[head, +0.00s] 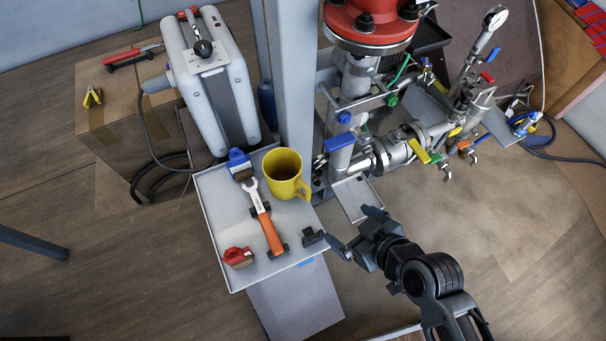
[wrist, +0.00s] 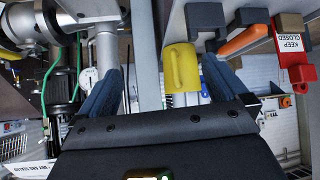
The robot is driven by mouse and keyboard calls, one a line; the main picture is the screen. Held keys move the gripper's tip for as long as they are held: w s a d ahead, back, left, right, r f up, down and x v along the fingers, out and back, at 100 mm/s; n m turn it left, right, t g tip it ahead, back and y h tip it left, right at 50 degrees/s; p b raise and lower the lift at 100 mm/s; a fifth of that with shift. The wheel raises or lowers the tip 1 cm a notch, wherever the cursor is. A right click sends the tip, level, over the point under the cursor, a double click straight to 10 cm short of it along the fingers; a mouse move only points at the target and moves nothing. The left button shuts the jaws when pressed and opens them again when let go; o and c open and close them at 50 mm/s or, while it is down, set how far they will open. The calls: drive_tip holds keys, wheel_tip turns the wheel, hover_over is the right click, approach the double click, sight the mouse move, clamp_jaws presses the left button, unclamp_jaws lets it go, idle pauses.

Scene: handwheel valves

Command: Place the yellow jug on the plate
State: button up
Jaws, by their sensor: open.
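The yellow jug (head: 289,188) stands upright on a light grey tray (head: 222,232), near its right rear corner, with its handle to the right. A small grey metal plate (head: 357,198) lies to the right of the tray, below the pipework; I cannot tell whether it is the task's plate. My gripper (head: 356,229) is open and empty, to the lower right of the jug and apart from it. In the wrist view the jug (wrist: 181,68) shows beyond my spread fingers (wrist: 160,90), nearer the right one, its handle facing me.
The tray also holds an orange-handled wrench (head: 270,232), a blue item (head: 239,160), a red padlock-like item (head: 238,257) and a black block (head: 312,237). A grey post (head: 296,90) rises behind the jug. Pipes with coloured valve handles (head: 418,150) stand at the right.

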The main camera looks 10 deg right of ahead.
drive_tip(key=w+a, duration=0.3)
drive_tip(key=w, duration=0.2)
drive_tip(key=w+a+n+g+y, duration=0.1)
drive_tip(key=w+a, duration=0.3)
drive_tip(key=w, duration=0.2)
drive_tip(key=w+a+n, duration=0.1)
drive_tip(key=w+a, duration=0.2)
drive_tip(key=w, duration=0.2)
drive_tip(key=shift+w+a+f+g+y, duration=0.2)
drive_tip(key=shift+w+f+g+y, duration=0.1)
drive_tip(key=shift+w, duration=0.1)
drive_tip(key=c, duration=1.2)
drive_tip(key=shift+o, duration=0.2)
wheel_tip(320, 180, up, 10)
drive_tip(key=p, duration=0.2)
